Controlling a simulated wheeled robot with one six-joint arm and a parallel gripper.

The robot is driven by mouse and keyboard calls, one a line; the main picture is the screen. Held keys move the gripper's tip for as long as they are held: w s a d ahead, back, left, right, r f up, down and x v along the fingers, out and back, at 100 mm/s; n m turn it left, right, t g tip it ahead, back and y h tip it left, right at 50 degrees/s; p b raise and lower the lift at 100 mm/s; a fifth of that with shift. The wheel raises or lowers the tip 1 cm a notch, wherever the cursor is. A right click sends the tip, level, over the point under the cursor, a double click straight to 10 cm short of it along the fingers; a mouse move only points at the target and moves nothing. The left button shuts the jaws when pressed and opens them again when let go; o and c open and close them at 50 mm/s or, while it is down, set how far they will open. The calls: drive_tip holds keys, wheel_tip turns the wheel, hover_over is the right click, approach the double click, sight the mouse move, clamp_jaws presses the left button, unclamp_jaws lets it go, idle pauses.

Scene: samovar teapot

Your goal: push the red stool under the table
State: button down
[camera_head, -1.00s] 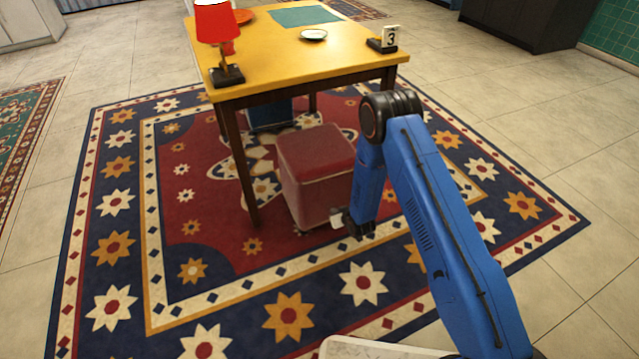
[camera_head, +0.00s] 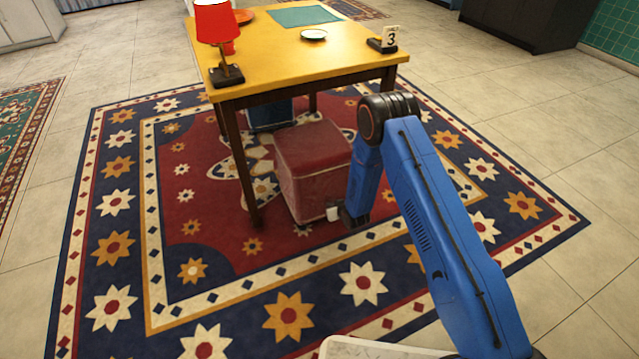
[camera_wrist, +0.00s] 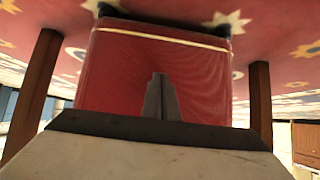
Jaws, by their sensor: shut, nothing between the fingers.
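The red stool (camera_head: 313,170) stands on the rug at the near side of the yellow table (camera_head: 300,68). Its back part is beneath the tabletop edge and its front part is out in the open, between the near legs. My gripper (camera_head: 334,214) is low at the stool's front face, near its lower right. In the wrist view, the shut, empty fingers (camera_wrist: 161,98) point at the stool's red side (camera_wrist: 205,85), which fills the middle. They look very close to it; I cannot tell whether they touch.
A blue object (camera_head: 270,115) stands under the table behind the stool. A near table leg (camera_head: 241,165) rises just left of the stool. A red lamp (camera_head: 215,40), a small plate (camera_head: 314,34) and a number sign (camera_head: 389,38) stand on the table.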

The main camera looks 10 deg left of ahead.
drive_tip(key=shift+w+a, duration=0.1)
drive_tip(key=shift+w+a, duration=0.55)
drive_tip(key=shift+w, duration=0.25)
drive_tip(key=shift+w+a, duration=0.5)
drive_tip(key=shift+w, duration=0.3)
drive_tip(key=shift+w+a, duration=0.55)
drive_tip(key=shift+w, duration=0.25)
drive_tip(key=shift+w+a, duration=0.55)
drive_tip(key=shift+w, duration=0.25)
drive_tip(key=shift+w+a, duration=0.55)
drive_tip(key=shift+w, duration=0.3)
drive_tip(key=shift+w+a, duration=0.55)
drive_tip(key=shift+w, duration=0.25)
drive_tip(key=shift+s+d, duration=0.55)
drive_tip(key=shift+s, duration=0.25)
drive_tip(key=shift+s+d, duration=0.55)
drive_tip(key=shift+s, duration=0.3)
drive_tip(key=shift+s+d, duration=0.55)
drive_tip(key=shift+s, duration=0.25)
